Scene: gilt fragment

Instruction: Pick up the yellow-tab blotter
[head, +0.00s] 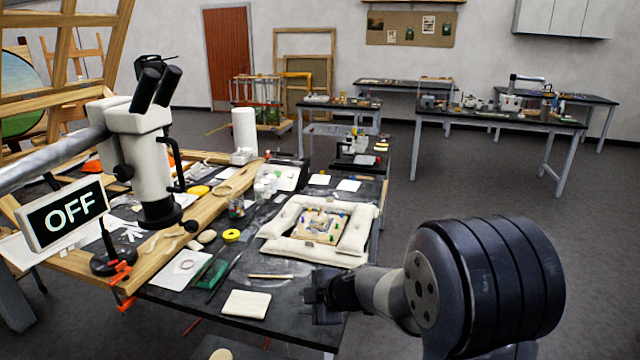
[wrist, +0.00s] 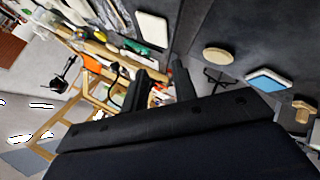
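My gripper (head: 322,297) is at the front right edge of the black worktable in the head view. In the wrist view its two dark fingers (wrist: 165,72) stand apart with nothing visible between them. No blotter with a clear yellow tab can be made out. A cream square pad (head: 247,303) lies flat near the table's front edge, left of my gripper and apart from it. Two smaller white squares (head: 319,179) (head: 348,185) lie farther back. A pale rectangular pad (wrist: 152,28) shows in the wrist view; I cannot tell which pad it is.
A padded white frame (head: 290,248) surrounds a fragment with coloured pins (head: 320,222). A microscope (head: 150,150) and an OFF sign (head: 68,214) stand at left. A yellow roll (head: 231,235) and a thin stick (head: 270,276) lie nearby. The floor at right is clear.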

